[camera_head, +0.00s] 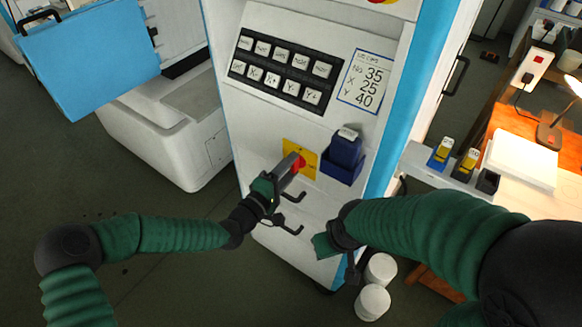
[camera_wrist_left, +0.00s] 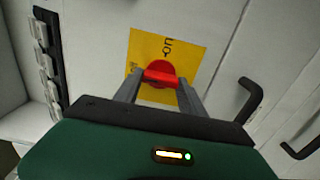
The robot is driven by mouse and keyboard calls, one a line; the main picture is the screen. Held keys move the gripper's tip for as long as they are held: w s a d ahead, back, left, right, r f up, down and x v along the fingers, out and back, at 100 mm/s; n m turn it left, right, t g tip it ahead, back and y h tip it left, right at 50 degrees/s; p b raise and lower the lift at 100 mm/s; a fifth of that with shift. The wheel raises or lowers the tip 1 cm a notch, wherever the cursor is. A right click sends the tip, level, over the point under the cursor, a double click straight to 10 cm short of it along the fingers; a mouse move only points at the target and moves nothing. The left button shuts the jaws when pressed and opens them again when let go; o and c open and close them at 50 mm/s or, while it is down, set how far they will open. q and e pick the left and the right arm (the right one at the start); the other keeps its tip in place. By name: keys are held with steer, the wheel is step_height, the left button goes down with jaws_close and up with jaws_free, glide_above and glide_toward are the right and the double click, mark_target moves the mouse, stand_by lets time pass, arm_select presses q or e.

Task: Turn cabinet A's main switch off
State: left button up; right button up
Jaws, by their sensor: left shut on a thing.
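The main switch has a red handle (camera_head: 301,161) on a yellow plate (camera_head: 306,149), low on the white front of the cabinet (camera_head: 258,125). In the left wrist view the red handle (camera_wrist_left: 160,76) lies crosswise between my fingers. The yellow plate (camera_wrist_left: 150,42) carries "ON" above the handle, and another label at its left is partly hidden. My left gripper (camera_head: 296,163) is shut on the handle; its fingertips also show in the wrist view (camera_wrist_left: 158,85). My right gripper (camera_head: 335,246) hangs apart, lower right of the switch; its finger opening is unclear.
A blue holder (camera_head: 342,165) sits on the panel right of the switch. Black hooked handles (camera_head: 290,227) stick out below it. A button panel (camera_head: 280,72) and a number card (camera_head: 363,80) are above. White cylinders (camera_head: 372,302) stand on the floor at the right.

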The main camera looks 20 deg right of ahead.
arm_select(q)
steer(key=shift+a+f, duration=0.15)
steer(key=shift+f, duration=0.1)
steer(key=o, duration=1.4)
steer(key=shift+w, duration=0.15)
steer(key=shift+c, duration=0.2)
steer(key=shift+r, duration=0.1)
steer(key=v, duration=1.7)
steer(key=shift+p, duration=0.35)
